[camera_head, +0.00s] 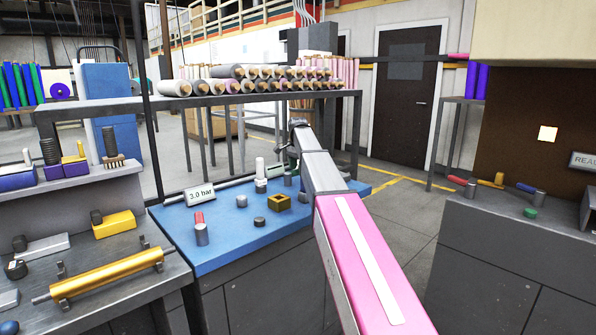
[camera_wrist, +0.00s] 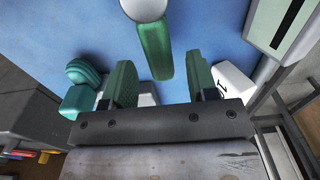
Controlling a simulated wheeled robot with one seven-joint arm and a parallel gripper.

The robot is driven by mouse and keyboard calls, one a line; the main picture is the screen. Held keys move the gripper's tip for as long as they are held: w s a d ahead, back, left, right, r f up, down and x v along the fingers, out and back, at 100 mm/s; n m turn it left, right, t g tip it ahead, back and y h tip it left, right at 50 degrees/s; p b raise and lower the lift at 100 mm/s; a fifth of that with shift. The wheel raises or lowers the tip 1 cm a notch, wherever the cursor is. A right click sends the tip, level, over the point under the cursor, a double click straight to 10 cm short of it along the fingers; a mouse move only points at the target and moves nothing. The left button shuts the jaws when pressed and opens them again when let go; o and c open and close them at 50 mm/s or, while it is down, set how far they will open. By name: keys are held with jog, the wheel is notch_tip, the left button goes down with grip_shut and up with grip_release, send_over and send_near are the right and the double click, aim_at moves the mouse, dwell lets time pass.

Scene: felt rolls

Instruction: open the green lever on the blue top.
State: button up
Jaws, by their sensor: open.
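The green lever (camera_wrist: 155,50) shows in the wrist view as a long green handle with a white round end, above the blue top (camera_wrist: 205,25). My gripper (camera_wrist: 160,64) is open, with one green finger on each side of the lever's near end. I cannot tell whether either finger touches it. In the head view the blue top (camera_head: 225,245) is a bench surface, and my arm reaches over its far right part. The lever is not clear there, hidden by or blended with my arm's end.
On the blue top stand a "3.0 bar" sign (camera_head: 200,193), a red-handled fitting (camera_head: 200,230), a yellow block (camera_head: 279,202) and a white post (camera_head: 260,172). A teal knob (camera_wrist: 83,72) and a white block (camera_wrist: 233,82) flank my fingers. A rack of rolls (camera_head: 230,100) stands behind.

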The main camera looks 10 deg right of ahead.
jog(key=shift+f, duration=0.8)
jog(key=shift+c, duration=0.3)
grip_shut()
